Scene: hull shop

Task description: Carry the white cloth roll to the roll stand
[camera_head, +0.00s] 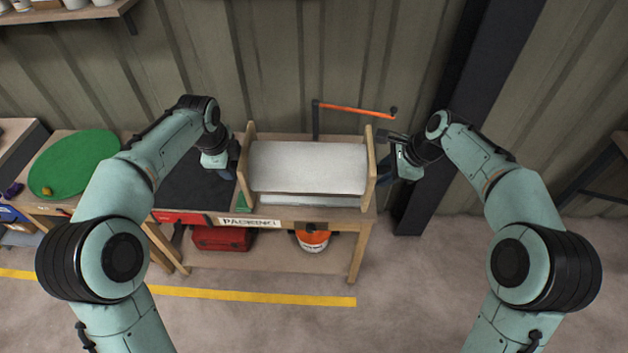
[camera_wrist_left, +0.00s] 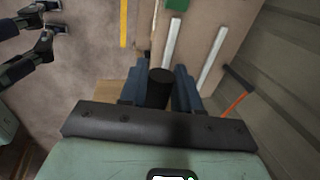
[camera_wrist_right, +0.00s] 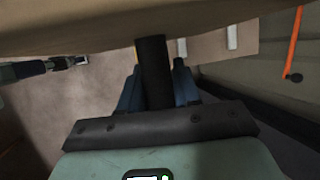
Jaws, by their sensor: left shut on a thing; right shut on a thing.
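The white cloth roll (camera_head: 308,167) lies level between two upright wooden end boards, left (camera_head: 245,165) and right (camera_head: 370,165), in the head view. My left gripper (camera_head: 231,162) is at its left end and my right gripper (camera_head: 388,165) is at its right end. A dark round bar (camera_wrist_left: 160,85) sits between my left fingers, and another dark bar (camera_wrist_right: 153,65) sits between my right fingers; both grippers are shut. A wooden face (camera_wrist_right: 130,25) fills the top of the right wrist view. I cannot make out the roll stand for certain, nor whether the roll rests or hangs.
The roll is over a wooden bench with a PACKING label (camera_head: 248,222). A dark mat (camera_head: 190,185) lies to the left. An orange bar (camera_head: 355,110) stands behind. A dark post (camera_head: 440,110) is close behind my right arm. A red box (camera_head: 220,240) is underneath.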

